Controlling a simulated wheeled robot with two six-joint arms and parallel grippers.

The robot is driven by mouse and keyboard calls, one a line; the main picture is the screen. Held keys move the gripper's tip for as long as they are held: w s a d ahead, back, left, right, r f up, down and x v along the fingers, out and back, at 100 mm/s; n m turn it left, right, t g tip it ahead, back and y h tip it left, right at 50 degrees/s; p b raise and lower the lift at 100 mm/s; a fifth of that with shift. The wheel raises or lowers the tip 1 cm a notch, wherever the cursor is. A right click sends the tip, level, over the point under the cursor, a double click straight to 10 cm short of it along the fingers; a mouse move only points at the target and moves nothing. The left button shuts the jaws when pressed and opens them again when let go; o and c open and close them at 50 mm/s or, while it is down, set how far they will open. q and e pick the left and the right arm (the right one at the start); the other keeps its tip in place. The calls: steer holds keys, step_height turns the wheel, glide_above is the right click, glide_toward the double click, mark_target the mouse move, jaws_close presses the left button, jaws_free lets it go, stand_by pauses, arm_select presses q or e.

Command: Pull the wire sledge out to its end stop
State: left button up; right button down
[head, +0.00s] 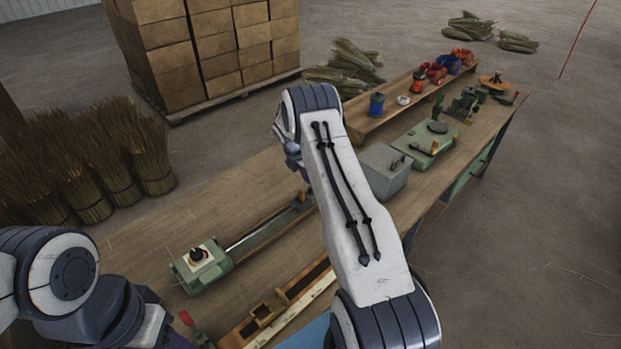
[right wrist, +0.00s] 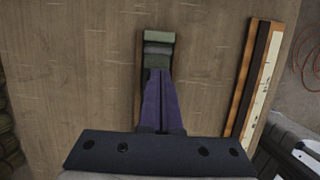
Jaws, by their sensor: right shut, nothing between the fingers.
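A green machine with a black knob (head: 200,262) stands on the bench, and a long thin rail (head: 262,228) runs from it toward the upper right. At the rail's far end, a small green part (head: 303,197) shows beside my right arm; it may be the wire sledge. In the right wrist view, a green block with a grey band (right wrist: 158,48) lies straight ahead of the fingertips. My right gripper (right wrist: 157,76) is shut and empty, its tips at the block's near edge; I cannot tell whether they touch. My left gripper is out of view.
A wooden rack with a pale edge (head: 290,305) lies along the bench's near side; it also shows in the right wrist view (right wrist: 258,85). A grey box (head: 384,172) and a green plate (head: 420,145) stand beyond my right arm. Bare bench (head: 190,210) lies behind the rail.

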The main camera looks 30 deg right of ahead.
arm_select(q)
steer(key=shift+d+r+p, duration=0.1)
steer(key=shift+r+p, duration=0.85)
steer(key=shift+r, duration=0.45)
arm_select(e)
steer(key=shift+v, duration=2)
steer(key=s+a+r+m+y+b, duration=0.15)
steer(key=s+a+r, duration=0.3)
steer(key=a, duration=0.55)
steer(key=s+a+r+m+b, duration=0.1)
steer(key=s+a+r+m, duration=0.3)
steer(key=a, duration=0.5)
steer(key=s+a+r+m+y+b, duration=0.1)
steer(key=s+a+r, duration=0.2)
steer(key=a+r, duration=0.5)
arm_select(q)
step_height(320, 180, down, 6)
steer(key=b, duration=0.2)
steer(key=shift+b, duration=0.35)
arm_select(e)
steer(key=s+a+m+y, duration=0.1)
steer(key=s+a+m, duration=0.2)
steer(key=s, duration=1)
steer(key=s+a+m+y, duration=0.1)
steer(key=s+a+m, duration=0.2)
steer(key=s, duration=1.1)
steer(key=a, duration=0.3)
steer(key=shift+a+f+g, duration=0.3)
steer(key=shift+a+f, duration=0.05)
steer(key=shift+f, duration=0.05)
